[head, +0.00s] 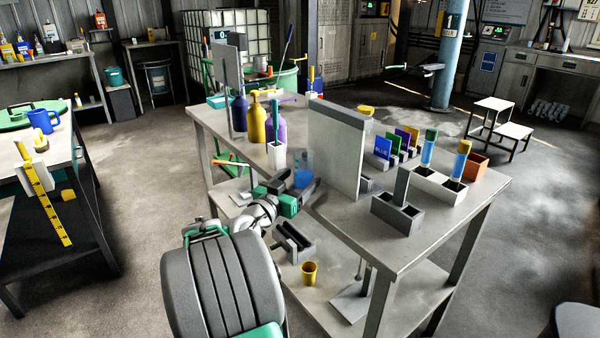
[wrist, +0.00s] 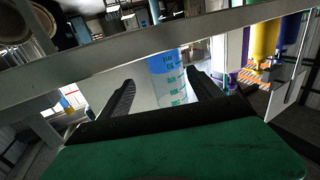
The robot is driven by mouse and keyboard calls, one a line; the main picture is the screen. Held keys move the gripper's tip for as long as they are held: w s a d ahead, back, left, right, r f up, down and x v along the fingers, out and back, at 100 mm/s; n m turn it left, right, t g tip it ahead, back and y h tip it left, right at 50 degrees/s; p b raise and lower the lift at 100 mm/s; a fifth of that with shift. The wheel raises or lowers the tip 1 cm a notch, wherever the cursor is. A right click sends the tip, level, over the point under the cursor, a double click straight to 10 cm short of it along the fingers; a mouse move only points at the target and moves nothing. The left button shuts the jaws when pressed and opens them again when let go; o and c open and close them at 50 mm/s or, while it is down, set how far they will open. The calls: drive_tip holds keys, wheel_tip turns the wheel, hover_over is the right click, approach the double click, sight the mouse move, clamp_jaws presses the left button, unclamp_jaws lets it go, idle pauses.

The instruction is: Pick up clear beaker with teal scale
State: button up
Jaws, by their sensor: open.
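The clear beaker with the teal scale (head: 303,168) stands near the left edge of the grey table, beside an upright grey panel. In the wrist view, the beaker (wrist: 168,77) shows a blue band and teal marks, and it lies between the two dark fingers. My gripper (head: 299,187) is at the table's near edge, close to the beaker. Its fingers (wrist: 160,84) are open, one on each side of the beaker, with visible gaps in the wrist view. The beaker's lower part is partly hidden by my gripper in the head view.
The upright panel (head: 335,148) stands just right of the beaker. A white cup-like holder (head: 276,155) and yellow (head: 256,122) and purple bottles stand behind it. A grey two-slot block (head: 397,214) is to the right. A yellow cup (head: 309,273) sits on the lower shelf.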

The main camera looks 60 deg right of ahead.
sight(299, 174)
drive_tip(key=d, duration=0.5)
drive_tip(key=shift+w, duration=0.4)
drive_tip(key=shift+c, duration=0.4)
drive_tip(key=c, duration=1.5)
drive_tip(key=shift+o, duration=0.2)
drive_tip(key=shift+r, duration=0.15)
